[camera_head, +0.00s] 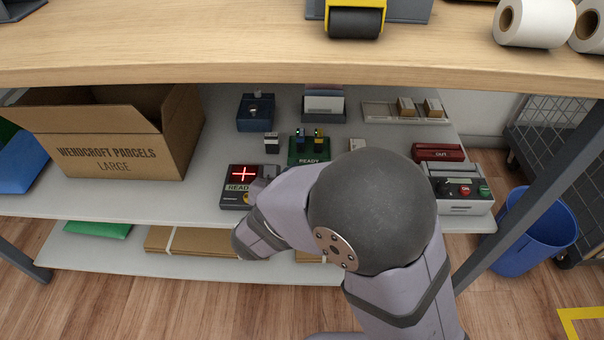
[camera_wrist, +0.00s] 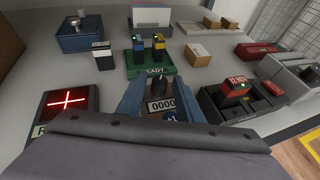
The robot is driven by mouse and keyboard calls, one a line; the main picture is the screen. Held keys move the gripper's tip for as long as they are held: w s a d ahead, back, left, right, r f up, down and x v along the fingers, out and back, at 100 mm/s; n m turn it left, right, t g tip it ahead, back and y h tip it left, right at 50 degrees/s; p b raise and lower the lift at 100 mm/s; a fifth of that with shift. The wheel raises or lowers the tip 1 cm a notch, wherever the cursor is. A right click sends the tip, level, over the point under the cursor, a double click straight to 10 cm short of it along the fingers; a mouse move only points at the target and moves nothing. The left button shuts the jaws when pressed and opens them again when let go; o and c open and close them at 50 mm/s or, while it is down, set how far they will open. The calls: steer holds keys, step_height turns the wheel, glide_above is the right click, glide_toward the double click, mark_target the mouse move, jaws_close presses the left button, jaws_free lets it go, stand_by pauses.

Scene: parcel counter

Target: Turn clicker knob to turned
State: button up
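The clicker (camera_wrist: 160,105) shows in the wrist view with a "0000" counter and a blue "+1" mark. Its small dark knob (camera_wrist: 159,84) stands upright at its far end. My gripper (camera_wrist: 160,92) is open, with one blue-grey finger on each side of the clicker. The knob lies between the fingertips, with a gap visible on both sides. The near part of the clicker is hidden by my gripper body. In the head view my gripper is mostly hidden by my arm, and I cannot make out the clicker.
A device with a red cross display (camera_head: 242,174) stands left of my gripper. A green "READY" base (camera_wrist: 152,66) with small blocks is just beyond. The wooden counter (camera_head: 250,50) overhangs the shelf.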

jaws_close()
steer(key=shift+a+p, duration=0.1)
steer(key=shift+p, duration=0.25)
steer(key=shift+a+r+m+g+h+p, duration=0.15)
steer(key=shift+m+g+h+p, duration=0.15)
steer(key=shift+m+h+p, duration=0.35)
steer(key=m+g+h+p, duration=0.2)
steer(key=m+h+p, duration=0.1)
steer(key=p, duration=0.1)
steer(key=shift+w+a, duration=0.15)
steer(key=m+g+h+p, duration=0.3)
steer(key=m, duration=0.1)
steer(key=shift+w+a, duration=0.15)
steer(key=shift+w, duration=0.1)
steer(key=shift+w+a+f+m+g+h, duration=0.15)
steer(key=shift+m+g+h, duration=0.25)
steer(key=shift+m+g, duration=0.5)
steer(key=shift+w+d+f+m+g+h, duration=0.1)
steer(key=shift+m+g+h, duration=0.25)
steer(key=shift+m+g, duration=0.5)
steer(key=shift+g, duration=0.45)
